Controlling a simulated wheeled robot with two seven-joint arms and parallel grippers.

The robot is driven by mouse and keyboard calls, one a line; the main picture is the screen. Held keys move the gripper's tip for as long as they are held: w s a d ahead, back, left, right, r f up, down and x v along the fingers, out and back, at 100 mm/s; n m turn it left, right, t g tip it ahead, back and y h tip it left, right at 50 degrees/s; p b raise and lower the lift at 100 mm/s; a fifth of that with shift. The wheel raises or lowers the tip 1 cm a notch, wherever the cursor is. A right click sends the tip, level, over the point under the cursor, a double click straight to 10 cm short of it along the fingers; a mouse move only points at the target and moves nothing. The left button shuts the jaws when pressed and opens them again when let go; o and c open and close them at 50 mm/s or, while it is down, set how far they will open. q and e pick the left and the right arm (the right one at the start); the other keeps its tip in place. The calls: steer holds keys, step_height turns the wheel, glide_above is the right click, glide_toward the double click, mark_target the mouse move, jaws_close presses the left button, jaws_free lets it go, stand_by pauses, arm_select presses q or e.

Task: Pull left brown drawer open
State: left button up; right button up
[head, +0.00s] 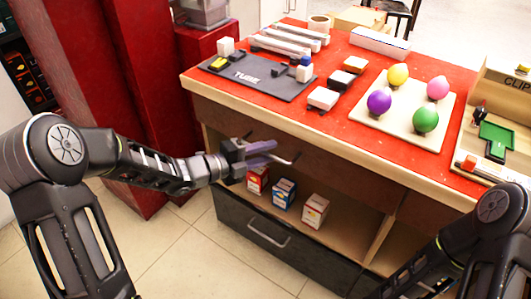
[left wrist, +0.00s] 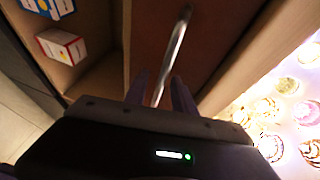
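The left brown drawer (head: 335,175) is a dark brown front under the red tabletop, and it looks shut. Its metal bar handle (head: 284,160) sticks out beside my left gripper (head: 270,153). In the left wrist view the handle (left wrist: 174,50) runs down between the two fingers of my left gripper (left wrist: 160,92). The fingers stand apart, with gaps beside the bar, so the gripper looks open around it. The drawer front (left wrist: 218,30) fills the upper right there. My right gripper is not in view; only part of my right arm shows.
Below is an open shelf with red (head: 257,180), blue (head: 284,193) and orange-white (head: 315,211) boxes. A dark lower drawer (head: 290,250) sits beneath. The red tabletop (head: 345,125) overhangs, with a tube board (head: 245,90) and a balloon board (head: 388,130). Floor in front is clear.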

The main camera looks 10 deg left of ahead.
arm_select(q)
jaws_close()
stand_by(1.4)
